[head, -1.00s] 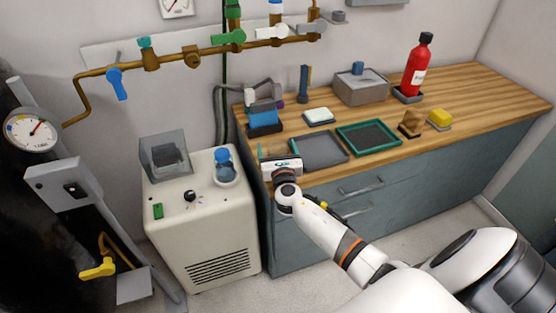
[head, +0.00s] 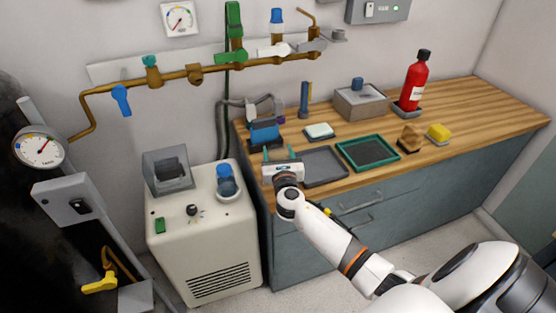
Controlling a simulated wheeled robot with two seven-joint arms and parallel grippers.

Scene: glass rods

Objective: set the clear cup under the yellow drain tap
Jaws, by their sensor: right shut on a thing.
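The yellow drain tap (head: 100,283) sits low at the left, on a brass pipe in front of the dark boiler. My right gripper (head: 279,154) is over the left front end of the wooden counter, beside the grey tray. Its two teal fingertips stand apart and point away from me. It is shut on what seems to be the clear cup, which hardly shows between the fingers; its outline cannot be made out. The gripper is far to the right of the tap. My left gripper is not in view.
A cream machine (head: 205,235) with a clear box (head: 167,172) and a blue-capped vessel (head: 228,184) stands between the tap and the counter. A grey panel post (head: 75,205) rises by the tap. A grey tray (head: 326,180) and a green-rimmed tray (head: 368,168) lie on the counter.

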